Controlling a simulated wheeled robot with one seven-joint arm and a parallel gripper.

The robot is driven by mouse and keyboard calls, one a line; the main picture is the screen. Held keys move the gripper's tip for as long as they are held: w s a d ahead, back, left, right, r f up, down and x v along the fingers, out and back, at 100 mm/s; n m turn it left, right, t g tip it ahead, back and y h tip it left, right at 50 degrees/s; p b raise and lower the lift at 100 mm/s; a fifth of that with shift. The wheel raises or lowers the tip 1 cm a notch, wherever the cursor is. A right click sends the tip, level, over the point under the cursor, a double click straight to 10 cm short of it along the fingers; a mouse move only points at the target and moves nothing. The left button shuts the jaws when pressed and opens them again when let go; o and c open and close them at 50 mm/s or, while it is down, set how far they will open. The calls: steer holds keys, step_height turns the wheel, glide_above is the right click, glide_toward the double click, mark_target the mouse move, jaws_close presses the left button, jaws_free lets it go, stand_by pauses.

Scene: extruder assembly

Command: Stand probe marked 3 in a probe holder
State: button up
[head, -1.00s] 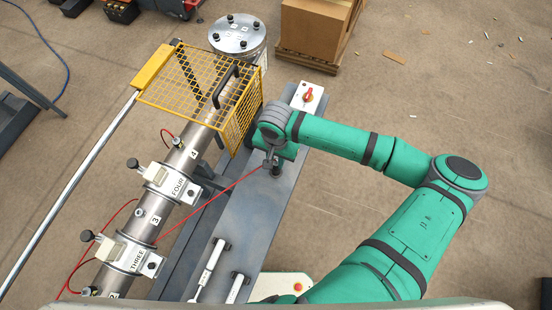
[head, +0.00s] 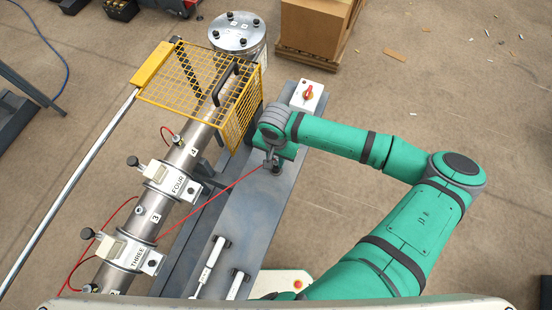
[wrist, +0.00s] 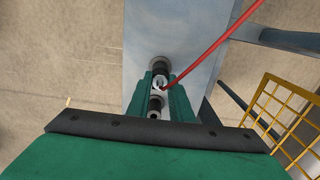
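My gripper (head: 272,163) points down over the grey bench beside the steel barrel. In the wrist view its green fingers (wrist: 160,84) stand on either side of a small metal probe (wrist: 160,80) and appear shut on it. A red cable runs from this probe to the barrel near the heater band marked THREE (head: 138,258). The probe's number is not readable. A dark round holder (wrist: 160,64) on the bench lies at the probe's far end. The probe looks in line with it; how deep it sits is hidden. In the head view my gripper mostly covers the probe.
The barrel (head: 183,155) with band FOUR (head: 179,186) and a yellow mesh guard (head: 210,88) stand left of my gripper. A red switch box (head: 308,95) is behind it. White-handled tools (head: 212,262) lie on the near bench.

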steer(key=o, duration=0.5)
steer(key=shift+c, duration=0.2)
steer(key=shift+r, duration=0.1)
step_height(320, 180, up, 11)
steer(key=shift+f, duration=0.2)
